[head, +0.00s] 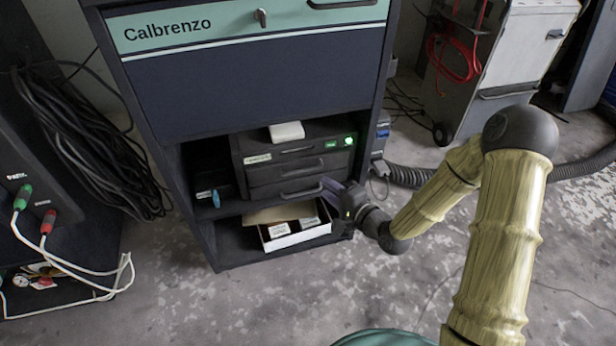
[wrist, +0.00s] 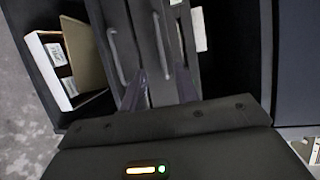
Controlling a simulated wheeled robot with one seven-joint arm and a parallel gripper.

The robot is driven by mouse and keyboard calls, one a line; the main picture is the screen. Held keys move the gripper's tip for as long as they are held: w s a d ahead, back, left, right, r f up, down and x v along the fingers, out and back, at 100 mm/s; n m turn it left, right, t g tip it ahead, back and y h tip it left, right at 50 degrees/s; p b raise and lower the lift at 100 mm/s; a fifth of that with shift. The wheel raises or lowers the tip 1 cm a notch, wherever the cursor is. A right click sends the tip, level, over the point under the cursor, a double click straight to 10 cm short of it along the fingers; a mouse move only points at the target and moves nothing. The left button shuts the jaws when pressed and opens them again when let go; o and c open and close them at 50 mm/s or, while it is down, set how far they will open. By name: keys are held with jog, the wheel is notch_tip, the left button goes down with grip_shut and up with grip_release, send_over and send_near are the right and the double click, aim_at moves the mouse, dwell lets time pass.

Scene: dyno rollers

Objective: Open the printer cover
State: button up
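The printer (head: 262,173) is a dark grey box on the cabinet's upper shelf. Its front has stacked panels with bar handles, and a green light glows at its upper right. I cannot tell which panel is the cover. My gripper (head: 333,190) is at the printer's lower right front and hides part of that corner. In the wrist view my gripper (wrist: 161,80) has its two fingers apart in front of the printer front (wrist: 142,25). One bar handle (wrist: 161,45) lies just beyond the gap between the fingertips; another (wrist: 115,55) is left of it. Nothing is held.
The dark Calbrenzo cabinet (head: 255,95) encloses the shelves. An open white box (head: 296,236) with labelled items sits on the lower shelf. A white object (head: 287,132) lies on top of the printer. A ribbed hose (head: 410,176) runs right of the cabinet. The floor in front is clear.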

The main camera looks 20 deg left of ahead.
aim_at(308, 175)
jog(key=b+x, duration=0.2)
jog(key=x, duration=0.7)
jog(key=shift+w+a, duration=0.1)
jog(key=shift+c, duration=0.4)
grip_shut()
